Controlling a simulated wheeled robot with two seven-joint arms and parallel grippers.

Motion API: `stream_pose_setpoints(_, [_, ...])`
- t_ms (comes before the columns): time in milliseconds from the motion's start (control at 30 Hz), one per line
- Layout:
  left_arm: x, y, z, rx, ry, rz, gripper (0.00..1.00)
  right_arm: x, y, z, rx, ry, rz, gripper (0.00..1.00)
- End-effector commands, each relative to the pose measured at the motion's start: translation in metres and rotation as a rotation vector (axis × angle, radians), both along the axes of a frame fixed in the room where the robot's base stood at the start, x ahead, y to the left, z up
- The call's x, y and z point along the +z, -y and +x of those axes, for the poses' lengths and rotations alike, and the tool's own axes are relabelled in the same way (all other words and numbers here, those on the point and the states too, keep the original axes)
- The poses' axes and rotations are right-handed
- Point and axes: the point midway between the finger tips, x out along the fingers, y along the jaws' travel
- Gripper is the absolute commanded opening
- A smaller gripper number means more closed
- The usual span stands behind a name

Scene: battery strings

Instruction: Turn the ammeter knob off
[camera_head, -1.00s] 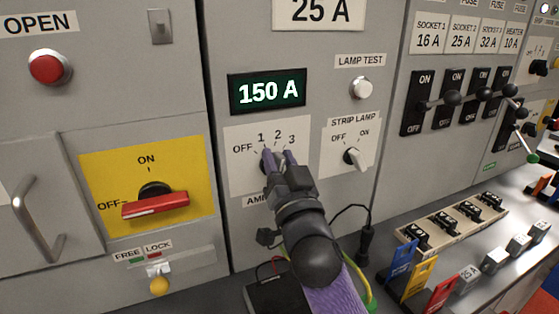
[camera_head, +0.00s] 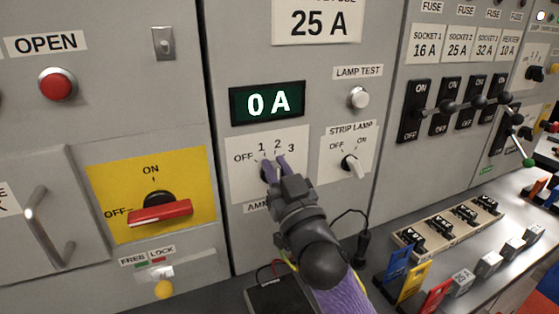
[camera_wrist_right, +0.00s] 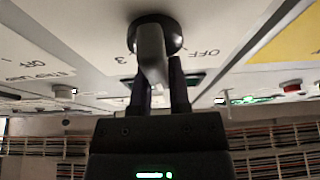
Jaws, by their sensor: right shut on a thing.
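The ammeter knob (camera_head: 265,172) is a dark round knob on a white plate (camera_head: 238,185) marked OFF, 1, 2, 3. In the right wrist view the knob (camera_wrist_right: 151,46) shows a dark round base and a grey grip between the dark fingers (camera_wrist_right: 159,90). My gripper hides much of the knob in the head view, so I cannot tell exactly which mark it points to. The green display (camera_head: 267,103) above reads 0 A. My left gripper is not in view.
The strip lamp knob (camera_head: 350,163) and the white lamp test button (camera_head: 358,97) are close on the right. A red-handled switch (camera_head: 160,213) on a yellow plate is at the left. Black breaker switches (camera_head: 413,110) stand further right. A bench with fuses lies at lower right.

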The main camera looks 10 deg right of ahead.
Motion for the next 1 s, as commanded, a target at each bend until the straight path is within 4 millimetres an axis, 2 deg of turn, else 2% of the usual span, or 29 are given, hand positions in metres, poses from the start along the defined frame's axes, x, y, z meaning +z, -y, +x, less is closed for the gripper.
stream_pose_setpoints(200, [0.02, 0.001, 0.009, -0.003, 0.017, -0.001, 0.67, -0.005, -0.003, 0.0, -0.002, 0.017, -0.203, 0.0])
stream_pose_setpoints(600, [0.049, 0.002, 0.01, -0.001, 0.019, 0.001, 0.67, -0.008, -0.008, -0.001, -0.002, 0.082, -0.537, 0.0])
stream_pose_setpoints(1000, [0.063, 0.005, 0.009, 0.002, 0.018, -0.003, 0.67, -0.012, -0.01, -0.001, -0.004, 0.118, -0.717, 0.0])
